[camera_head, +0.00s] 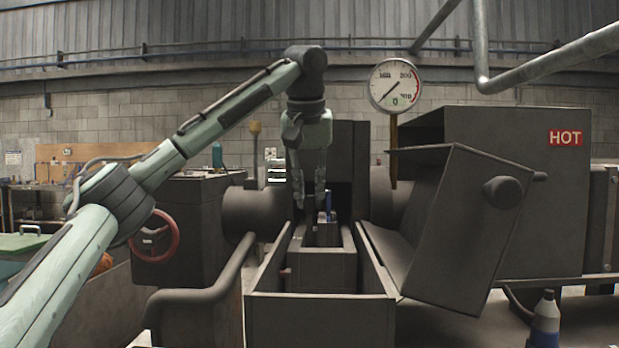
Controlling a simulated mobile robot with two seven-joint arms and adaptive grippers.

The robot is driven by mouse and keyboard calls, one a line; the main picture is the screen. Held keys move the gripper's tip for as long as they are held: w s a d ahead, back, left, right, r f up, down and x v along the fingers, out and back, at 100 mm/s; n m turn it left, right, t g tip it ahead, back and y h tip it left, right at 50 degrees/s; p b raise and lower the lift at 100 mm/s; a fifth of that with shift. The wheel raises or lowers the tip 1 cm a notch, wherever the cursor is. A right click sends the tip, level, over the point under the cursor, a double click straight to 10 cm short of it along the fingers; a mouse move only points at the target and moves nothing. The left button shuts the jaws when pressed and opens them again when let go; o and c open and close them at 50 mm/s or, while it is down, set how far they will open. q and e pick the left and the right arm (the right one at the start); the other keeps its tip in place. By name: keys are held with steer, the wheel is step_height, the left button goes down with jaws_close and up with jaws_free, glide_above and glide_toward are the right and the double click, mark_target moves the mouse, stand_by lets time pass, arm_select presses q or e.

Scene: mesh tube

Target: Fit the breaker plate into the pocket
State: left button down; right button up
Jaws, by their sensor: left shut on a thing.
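My left gripper (309,198) points down in the middle of the view, above the dark metal trough (320,309). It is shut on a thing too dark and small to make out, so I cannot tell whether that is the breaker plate. A small blue upright piece (329,203) shows just right of the fingertips, above a grey block (327,234) at the back of the trough. I cannot tell whether the fingers touch it. I cannot pick out the pocket in the dark machine face behind the gripper. My right gripper is not in view.
A tilted box-shaped cover (457,230) stands close on the right, before a housing marked HOT (550,190). A round gauge (395,86) rises behind. A red handwheel (155,237) is at left. A blue-and-white bottle (545,322) is at lower right.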

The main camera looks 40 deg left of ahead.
arm_select(q)
steer(key=shift+f, duration=0.15)
steer(key=c, duration=1.8)
jaws_free()
steer(key=shift+f, duration=0.2)
steer(key=o, duration=0.3)
steer(key=shift+s, duration=0.1)
steer(key=shift+o, duration=0.2)
steer(key=v, duration=1.2)
